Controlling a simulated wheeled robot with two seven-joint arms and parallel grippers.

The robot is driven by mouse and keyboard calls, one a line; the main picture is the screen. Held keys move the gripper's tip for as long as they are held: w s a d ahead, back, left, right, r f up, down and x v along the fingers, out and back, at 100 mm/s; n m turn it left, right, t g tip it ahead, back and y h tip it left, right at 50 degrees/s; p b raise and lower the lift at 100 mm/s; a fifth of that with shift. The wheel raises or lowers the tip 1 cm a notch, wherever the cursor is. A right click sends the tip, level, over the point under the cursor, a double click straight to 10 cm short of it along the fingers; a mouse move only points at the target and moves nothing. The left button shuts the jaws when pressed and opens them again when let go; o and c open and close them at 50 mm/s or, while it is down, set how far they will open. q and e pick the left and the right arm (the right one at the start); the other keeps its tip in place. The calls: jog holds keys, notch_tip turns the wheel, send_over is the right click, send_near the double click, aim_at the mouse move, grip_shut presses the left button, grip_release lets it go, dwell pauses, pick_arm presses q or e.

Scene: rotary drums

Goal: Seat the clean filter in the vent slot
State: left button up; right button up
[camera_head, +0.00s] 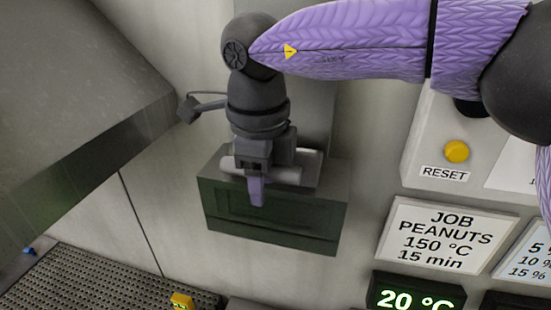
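My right gripper (258,188) points down in front of a dark grey-green box (316,218) on the pale wall. One purple finger shows against the box's upper front. A light grey rounded bar (312,165) lies across the top of the box, just behind the gripper, which partly covers it. I cannot tell whether the fingers are closed on the bar or whether the bar belongs to the filter. No separate filter can be made out, and the slot opening is not clearly visible. My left gripper is not in view.
A large dark grey metal housing (75,100) fills the left. A perforated tray (95,285) lies at lower left, with a small yellow piece (182,301) by it. A yellow reset button (456,151), a job sign (442,238) and a 20 °C display (412,296) are at right.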

grip_shut()
jog(key=shift+r, duration=0.2)
